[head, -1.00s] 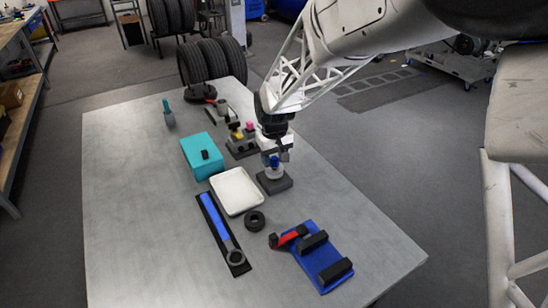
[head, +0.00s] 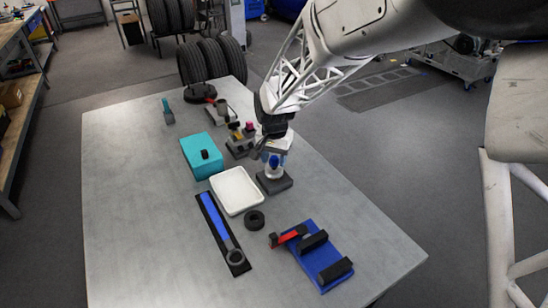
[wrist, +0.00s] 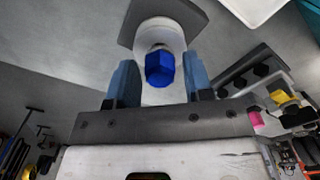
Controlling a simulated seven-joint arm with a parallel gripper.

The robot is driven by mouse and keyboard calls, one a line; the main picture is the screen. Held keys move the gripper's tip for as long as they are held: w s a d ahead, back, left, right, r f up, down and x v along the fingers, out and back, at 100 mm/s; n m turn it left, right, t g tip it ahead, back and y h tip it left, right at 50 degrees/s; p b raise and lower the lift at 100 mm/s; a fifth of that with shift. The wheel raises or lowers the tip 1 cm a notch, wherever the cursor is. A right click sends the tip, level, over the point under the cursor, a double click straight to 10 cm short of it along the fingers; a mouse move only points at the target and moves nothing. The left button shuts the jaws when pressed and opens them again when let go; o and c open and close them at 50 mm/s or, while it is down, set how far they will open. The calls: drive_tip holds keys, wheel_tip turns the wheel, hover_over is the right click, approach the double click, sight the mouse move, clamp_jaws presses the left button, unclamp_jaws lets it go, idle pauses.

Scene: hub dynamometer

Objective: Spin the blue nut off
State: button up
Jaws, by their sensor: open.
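The blue nut (head: 274,160) sits on top of a white round hub (head: 273,172) on a dark block (head: 275,184) at the table's right side. In the wrist view the nut (wrist: 159,68) is a faceted blue piece in front of the white hub. My gripper (head: 273,153) is just above the hub, pointing down. In the wrist view its two blue-grey fingers (wrist: 160,80) stand apart, one on each side of the nut, with a visible gap on both sides. How far down the nut the fingertips reach is unclear.
An empty white tray (head: 236,190) lies beside the dark block. A teal box (head: 202,156), a small fixture with coloured knobs (head: 239,146), a black ring (head: 254,220), a wrench on a mat (head: 222,230) and a blue plate with black blocks (head: 318,256) lie around.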

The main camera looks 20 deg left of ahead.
sight(274, 158)
drive_tip(key=m, duration=0.3)
drive_tip(key=shift+m, duration=0.4)
drive_tip(key=m, duration=0.3)
drive_tip(key=shift+m, duration=0.3)
drive_tip(key=m, duration=0.6)
drive_tip(key=shift+m, duration=0.4)
clamp_jaws()
drive_tip(key=shift+n, duration=0.6)
drive_tip(key=shift+r, duration=0.25)
drive_tip(key=shift+r, duration=2.7)
